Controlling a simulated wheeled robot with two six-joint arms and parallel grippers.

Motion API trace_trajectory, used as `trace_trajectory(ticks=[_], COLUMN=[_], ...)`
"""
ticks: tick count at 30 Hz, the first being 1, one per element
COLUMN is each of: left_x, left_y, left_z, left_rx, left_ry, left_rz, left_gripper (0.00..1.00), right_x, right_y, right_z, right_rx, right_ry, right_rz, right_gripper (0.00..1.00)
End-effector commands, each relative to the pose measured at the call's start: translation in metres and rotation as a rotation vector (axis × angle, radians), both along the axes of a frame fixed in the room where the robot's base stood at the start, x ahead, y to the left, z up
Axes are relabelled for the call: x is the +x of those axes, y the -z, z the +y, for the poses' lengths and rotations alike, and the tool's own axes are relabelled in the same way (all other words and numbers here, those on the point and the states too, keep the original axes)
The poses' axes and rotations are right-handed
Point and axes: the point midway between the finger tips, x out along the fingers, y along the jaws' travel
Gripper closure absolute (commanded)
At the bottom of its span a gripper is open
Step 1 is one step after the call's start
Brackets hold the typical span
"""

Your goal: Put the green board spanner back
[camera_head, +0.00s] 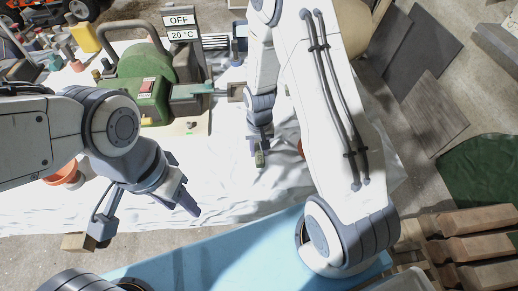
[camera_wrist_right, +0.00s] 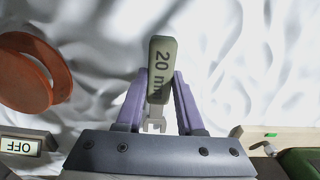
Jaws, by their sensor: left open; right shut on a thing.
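The green board spanner (camera_wrist_right: 161,68) is a grey-green tag marked "20 mm" with a pale open-ended jaw below it. My right gripper (camera_wrist_right: 158,85) is shut on it, with a purple finger on each side. In the head view the spanner (camera_head: 260,159) shows small at the tip of my right gripper (camera_head: 259,144), over the white cloth; whether it touches the cloth I cannot tell. My left gripper (camera_head: 146,217) is open and empty, near the cloth's front edge. The spanner's storage place cannot be made out.
An orange ring-shaped thing (camera_wrist_right: 38,70) lies left in the wrist view. A wooden block (camera_head: 77,242) is by my left gripper. White cloth (camera_head: 230,190) has free room.

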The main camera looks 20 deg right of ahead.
Motion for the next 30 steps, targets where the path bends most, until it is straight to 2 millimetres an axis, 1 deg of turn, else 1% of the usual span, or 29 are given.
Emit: trace_trajectory(ticks=[1, 4, 11, 14, 15, 17, 18, 26, 29, 30], left_x=[0.0000, 0.0000, 0.0000, -0.0001, -0.0001, 0.0000, 0.0000, 0.0000, 0.0000, 0.0001], left_y=[-0.0031, -0.0034, -0.0024, 0.0006, 0.0007, -0.0003, -0.0003, -0.0006, -0.0046, -0.0020], left_z=[0.0000, 0.0000, 0.0000, 0.0000, 0.0000, 0.0000, 0.0000, 0.0001, 0.0001, 0.0000], left_rx=[0.000, 0.000, 0.000, 0.000, 0.000, 0.000, 0.000, 0.000, 0.000, 0.000], left_ry=[0.000, 0.000, 0.000, 0.000, 0.000, 0.000, 0.000, 0.000, 0.000, 0.000], left_rz=[0.000, 0.000, 0.000, 0.000, 0.000, 0.000, 0.000, 0.000, 0.000, 0.000], left_gripper=[0.50, 0.50, 0.50, 0.50, 0.50, 0.50, 0.50, 0.50, 0.50, 0.50], right_x=[-0.0005, 0.0004, 0.0006, 0.0004, 0.0002, 0.0002, 0.0002, 0.0002, 0.0004, 0.0009], right_y=[0.0035, 0.0081, 0.0088, 0.0124, 0.0128, 0.0118, 0.0117, 0.0112, 0.0062, 0.0052], right_z=[-0.0002, -0.0003, -0.0006, -0.0005, -0.0006, -0.0006, -0.0006, -0.0005, -0.0005, -0.0005], right_rx=[0.000, 0.000, 0.000, 0.000, 0.000, -0.001, 0.000, -0.001, 0.000, 0.000], right_ry=[0.000, 0.000, 0.000, 0.000, 0.000, 0.000, 0.000, 0.000, 0.000, 0.000], right_rz=[0.002, -0.002, -0.003, -0.002, -0.001, -0.002, -0.001, -0.002, -0.002, -0.004], right_gripper=[1.00, 1.00, 1.00, 1.00, 0.59, 0.36, 0.33, 0.33, 0.33, 0.33])
